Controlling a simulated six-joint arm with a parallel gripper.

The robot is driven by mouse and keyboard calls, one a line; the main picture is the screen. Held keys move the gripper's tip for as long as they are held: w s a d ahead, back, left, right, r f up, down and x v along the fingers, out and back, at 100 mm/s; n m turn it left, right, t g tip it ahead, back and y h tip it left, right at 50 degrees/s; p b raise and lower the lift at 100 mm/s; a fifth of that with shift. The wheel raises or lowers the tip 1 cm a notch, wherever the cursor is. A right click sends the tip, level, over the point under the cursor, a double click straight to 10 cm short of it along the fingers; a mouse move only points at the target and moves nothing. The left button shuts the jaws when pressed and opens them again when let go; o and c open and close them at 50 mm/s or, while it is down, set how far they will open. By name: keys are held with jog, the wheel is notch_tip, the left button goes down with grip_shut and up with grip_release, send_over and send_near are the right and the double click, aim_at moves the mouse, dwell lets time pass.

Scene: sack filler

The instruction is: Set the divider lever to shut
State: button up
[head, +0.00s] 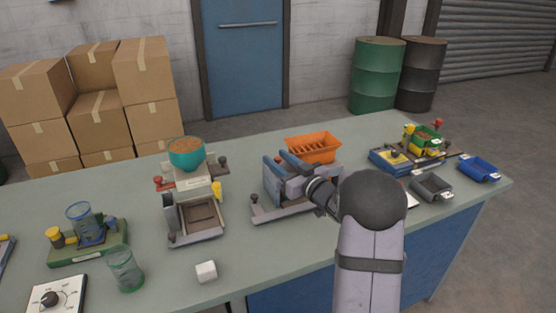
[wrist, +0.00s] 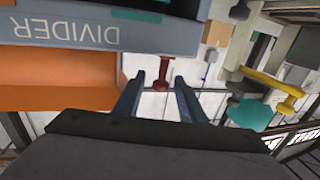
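The divider (head: 273,180) is a blue-grey unit in the middle of the bench, and its label reads upside down in the wrist view (wrist: 60,32). In the wrist view a red lever (wrist: 162,72) stands at the edge of the divider housing; I take it for the divider lever. In the head view my arm and gripper cover that spot. My gripper (wrist: 158,92) is open. Its two fingers stand apart, one to each side of the red lever in the picture, with a gap on both sides. I cannot tell how deep the lever sits between them.
The machine with the teal bowl (head: 187,160) stands to the left. A grey tray (head: 432,187) lies to the right. A white cube (head: 206,271) lies near the front edge.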

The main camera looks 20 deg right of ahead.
jog(key=b+v, duration=0.1)
jog(key=v, duration=0.6)
dwell(0.5)
